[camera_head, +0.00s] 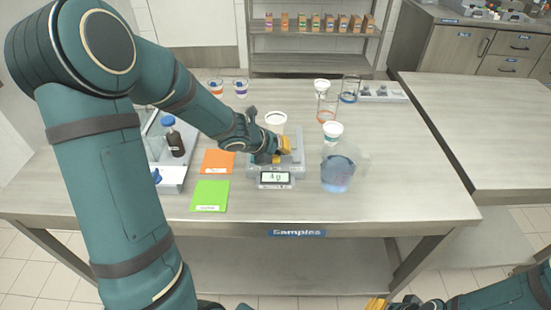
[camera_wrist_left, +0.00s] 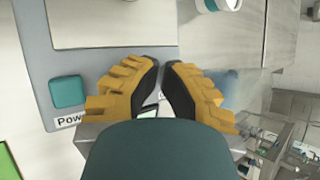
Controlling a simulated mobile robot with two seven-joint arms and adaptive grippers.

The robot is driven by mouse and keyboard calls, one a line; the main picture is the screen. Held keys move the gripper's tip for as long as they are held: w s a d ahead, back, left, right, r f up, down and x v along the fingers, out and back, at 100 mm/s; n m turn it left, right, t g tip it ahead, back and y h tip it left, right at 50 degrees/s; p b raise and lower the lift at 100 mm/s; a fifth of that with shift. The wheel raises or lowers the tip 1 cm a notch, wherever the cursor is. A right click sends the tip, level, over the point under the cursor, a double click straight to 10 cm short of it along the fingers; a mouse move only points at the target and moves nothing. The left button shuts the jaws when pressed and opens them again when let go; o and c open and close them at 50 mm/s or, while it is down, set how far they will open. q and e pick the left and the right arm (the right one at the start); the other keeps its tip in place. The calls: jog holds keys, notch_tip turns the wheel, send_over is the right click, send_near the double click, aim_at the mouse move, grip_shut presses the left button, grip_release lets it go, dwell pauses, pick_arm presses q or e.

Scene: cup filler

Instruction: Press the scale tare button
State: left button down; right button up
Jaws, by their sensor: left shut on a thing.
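The grey scale (camera_head: 292,167) stands on the table, its display (camera_head: 276,177) reading about 4 g. In the left wrist view, the scale's face (camera_wrist_left: 40,50) shows a pale plate (camera_wrist_left: 115,25) and a square teal button (camera_wrist_left: 68,92) with a partly covered label beginning "Pow". My left gripper (camera_head: 284,147) is low over the scale, its fingers brought close together. In the wrist view, the gripper (camera_wrist_left: 161,66) is beside the plate, right of the teal button. What lies between the fingers cannot be made out. No tare button is identifiable. My right gripper (camera_head: 376,303) barely shows at the bottom edge.
A white cup (camera_head: 276,119) is just behind the gripper. A beaker of blue liquid (camera_head: 338,173) stands right of the scale. Orange (camera_head: 217,162) and green (camera_head: 210,196) mats lie left, with a dark bottle (camera_head: 175,143) beyond. The table's front right is clear.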

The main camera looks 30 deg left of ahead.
aim_at(280, 158)
pick_arm(q)
jog(key=shift+f+b, duration=0.5)
dwell(0.7)
dwell(0.3)
jog(key=shift+r+p, duration=0.85)
jog(key=shift+r, duration=0.1)
notch_tip(280, 158, up, 5)
jog(key=p, duration=0.4)
jog(key=shift+p, duration=0.4)
